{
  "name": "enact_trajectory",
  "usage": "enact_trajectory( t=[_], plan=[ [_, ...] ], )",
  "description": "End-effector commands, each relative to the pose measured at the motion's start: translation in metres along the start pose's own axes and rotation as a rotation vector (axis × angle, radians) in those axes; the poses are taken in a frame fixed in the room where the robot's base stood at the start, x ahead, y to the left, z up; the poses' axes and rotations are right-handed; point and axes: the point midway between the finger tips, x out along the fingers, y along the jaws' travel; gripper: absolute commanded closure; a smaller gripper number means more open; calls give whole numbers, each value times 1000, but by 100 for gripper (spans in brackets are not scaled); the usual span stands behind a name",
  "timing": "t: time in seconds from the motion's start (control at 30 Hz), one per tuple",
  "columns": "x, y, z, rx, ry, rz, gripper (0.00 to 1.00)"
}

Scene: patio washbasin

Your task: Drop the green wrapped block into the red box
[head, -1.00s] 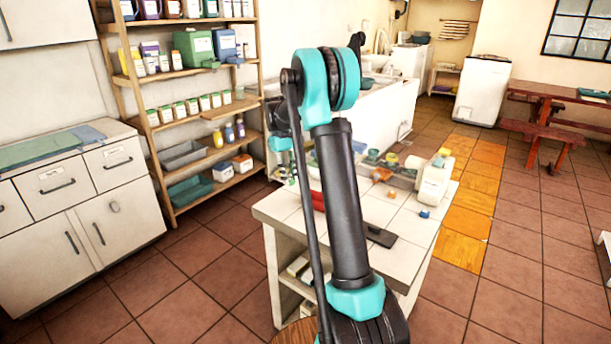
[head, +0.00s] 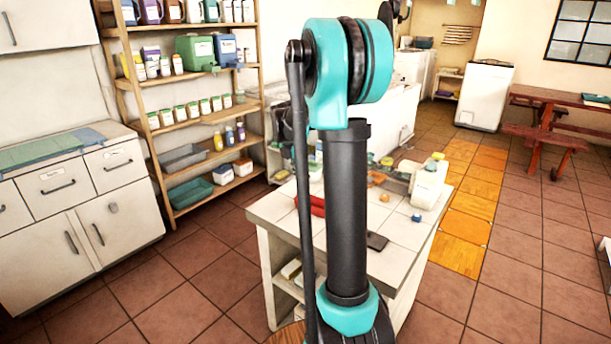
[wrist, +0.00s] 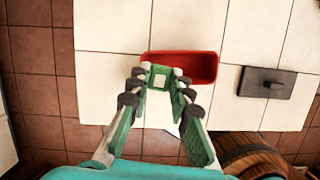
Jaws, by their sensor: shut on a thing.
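In the wrist view my gripper (wrist: 160,85) is shut on the green wrapped block (wrist: 159,70), a small green piece with a pale square on top, held between the fingertips. The red box (wrist: 203,66) is an open, long red container on the white tiled counter. The block and fingertips overlap the left part of the box in this view; their height above it is hard to tell. In the head view the red box (head: 316,204) shows only partly beside my arm, and the gripper and block are not clearly visible behind the arm.
A dark flat tool with a raised handle (wrist: 267,82) lies right of the box on the tiled counter (wrist: 110,25). A white jug (head: 428,186) and several small coloured items stand farther back. A round wooden top (wrist: 255,155) is near the counter's front edge.

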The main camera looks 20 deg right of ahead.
Motion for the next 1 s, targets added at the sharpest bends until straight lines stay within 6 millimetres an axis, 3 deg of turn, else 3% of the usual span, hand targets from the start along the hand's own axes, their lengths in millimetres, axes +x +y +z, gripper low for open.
enact_trajectory(
  t=[0.2, 0.43, 1.0],
  plan=[
    [-2, -10, 7, -167, 0, 52, 96],
    [2, -11, 6, -208, 1, 64, 96],
    [46, -11, -7, -206, 1, 63, 96]
  ],
)
